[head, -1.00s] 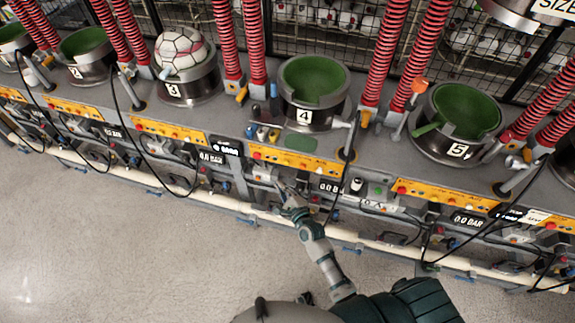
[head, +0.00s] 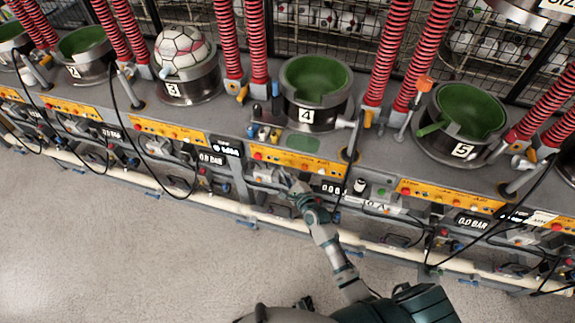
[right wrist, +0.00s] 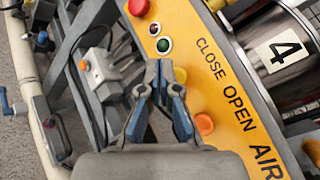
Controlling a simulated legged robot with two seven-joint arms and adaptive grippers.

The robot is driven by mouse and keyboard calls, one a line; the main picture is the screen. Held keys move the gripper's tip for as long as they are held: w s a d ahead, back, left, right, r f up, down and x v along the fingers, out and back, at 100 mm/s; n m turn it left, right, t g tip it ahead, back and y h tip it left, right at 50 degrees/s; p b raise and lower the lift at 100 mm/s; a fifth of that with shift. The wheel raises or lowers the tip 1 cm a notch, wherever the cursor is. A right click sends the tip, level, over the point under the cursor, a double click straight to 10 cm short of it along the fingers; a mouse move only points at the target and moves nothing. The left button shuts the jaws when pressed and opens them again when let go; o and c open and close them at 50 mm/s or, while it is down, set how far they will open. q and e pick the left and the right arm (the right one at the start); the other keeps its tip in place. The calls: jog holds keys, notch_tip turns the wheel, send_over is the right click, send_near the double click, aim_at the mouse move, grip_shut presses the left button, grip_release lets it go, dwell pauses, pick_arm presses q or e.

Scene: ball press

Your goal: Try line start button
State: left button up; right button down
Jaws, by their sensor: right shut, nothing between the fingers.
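A yellow control panel (head: 283,161) runs along the press front below station 4. In the right wrist view the panel carries a large red button (right wrist: 138,7), a small white-ringed button (right wrist: 155,29), a green button (right wrist: 163,45) and orange buttons (right wrist: 204,123). I cannot tell from a label which button is the line start. My right gripper (head: 290,181) is in front of the rail under the panel; in the right wrist view its fingertips (right wrist: 164,75) are together and empty, just below the green button in the picture. Contact with the panel cannot be made out. My left gripper is not in view.
Green-lined cups, including station 4 (head: 316,80) and station 5 (head: 463,112), stand along the bench. A panelled ball (head: 181,48) sits in cup 3. Black cables hang across the front, and a cream pipe (head: 285,222) runs low. The floor (head: 110,240) is clear.

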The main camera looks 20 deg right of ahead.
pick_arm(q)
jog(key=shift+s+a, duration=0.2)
pick_arm(e)
jog(key=shift+d, duration=0.2)
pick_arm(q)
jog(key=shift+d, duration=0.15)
pick_arm(e)
jog(key=shift+w+a, duration=0.1)
jog(key=shift+a, duration=0.1)
dwell(0.3)
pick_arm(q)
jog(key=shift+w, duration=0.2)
pick_arm(e)
jog(key=shift+w+d, duration=0.2)
jog(key=shift+d, duration=0.15)
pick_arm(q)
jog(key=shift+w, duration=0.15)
